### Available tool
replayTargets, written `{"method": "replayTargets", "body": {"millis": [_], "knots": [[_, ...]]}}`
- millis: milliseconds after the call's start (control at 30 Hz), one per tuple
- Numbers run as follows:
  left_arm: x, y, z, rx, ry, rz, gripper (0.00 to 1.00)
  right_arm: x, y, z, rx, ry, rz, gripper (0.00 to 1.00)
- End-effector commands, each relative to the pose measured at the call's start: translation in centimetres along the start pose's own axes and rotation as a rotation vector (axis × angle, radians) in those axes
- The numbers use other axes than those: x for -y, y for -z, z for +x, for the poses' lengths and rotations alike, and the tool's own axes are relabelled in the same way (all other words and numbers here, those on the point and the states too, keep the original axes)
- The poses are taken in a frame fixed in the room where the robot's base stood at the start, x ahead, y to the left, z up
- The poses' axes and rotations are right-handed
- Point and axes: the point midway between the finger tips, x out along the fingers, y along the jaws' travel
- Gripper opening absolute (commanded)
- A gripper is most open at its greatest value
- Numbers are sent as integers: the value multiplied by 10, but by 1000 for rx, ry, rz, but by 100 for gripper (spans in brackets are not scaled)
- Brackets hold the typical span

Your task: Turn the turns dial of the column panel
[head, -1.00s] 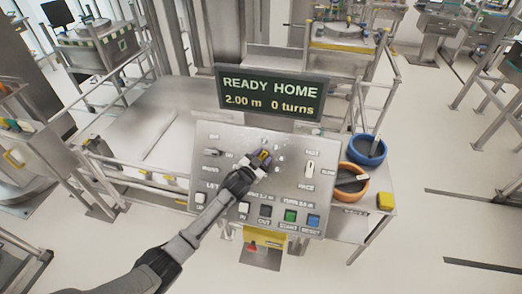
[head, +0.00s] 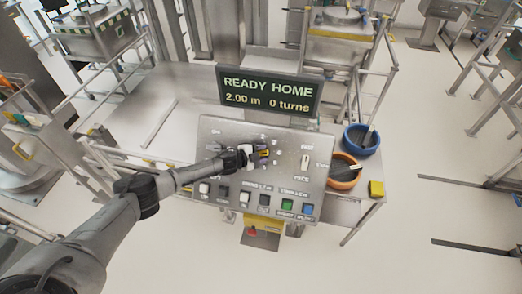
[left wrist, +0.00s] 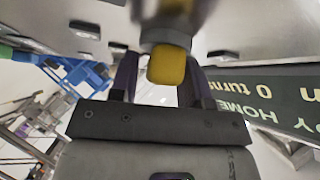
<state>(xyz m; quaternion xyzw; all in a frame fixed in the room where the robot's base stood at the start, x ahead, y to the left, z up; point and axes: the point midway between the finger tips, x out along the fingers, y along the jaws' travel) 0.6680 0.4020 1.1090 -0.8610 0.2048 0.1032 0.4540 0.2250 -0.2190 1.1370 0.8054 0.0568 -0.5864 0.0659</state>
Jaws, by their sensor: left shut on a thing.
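The column panel (head: 215,138) is a grey sloped console with labelled switches and buttons. Its turns dial (head: 264,153) is a small knob with yellow, in the upper middle of the panel. My left gripper (head: 260,151) reaches in from the left and is shut on the dial, hiding much of it. In the left wrist view, the dial's yellow part (left wrist: 167,66) sits between the two dark fingers. The display (head: 268,92) above reads "READY HOME 2.00 m 0 turns". My right gripper is not in view.
A blue bowl (head: 350,135) and an orange bowl (head: 334,181) stand right of the panel, each with a dark item inside. A yellow block (head: 376,188) lies beside them. A metal table surface extends left.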

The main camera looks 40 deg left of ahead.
Motion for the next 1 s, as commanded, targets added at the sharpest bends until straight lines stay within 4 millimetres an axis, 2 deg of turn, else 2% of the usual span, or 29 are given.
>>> {"method": "replayTargets", "body": {"millis": [233,767,800,867,1000], "knots": [[0,-4,-1,10,-46,55,20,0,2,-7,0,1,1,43],[-2,-4,-1,9,-59,69,20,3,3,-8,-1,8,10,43],[-2,-4,-1,9,-59,69,45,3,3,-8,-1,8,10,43],[-2,-4,-1,9,-59,69,51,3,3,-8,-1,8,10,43],[-2,-3,0,6,-58,69,51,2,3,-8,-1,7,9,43]]}}
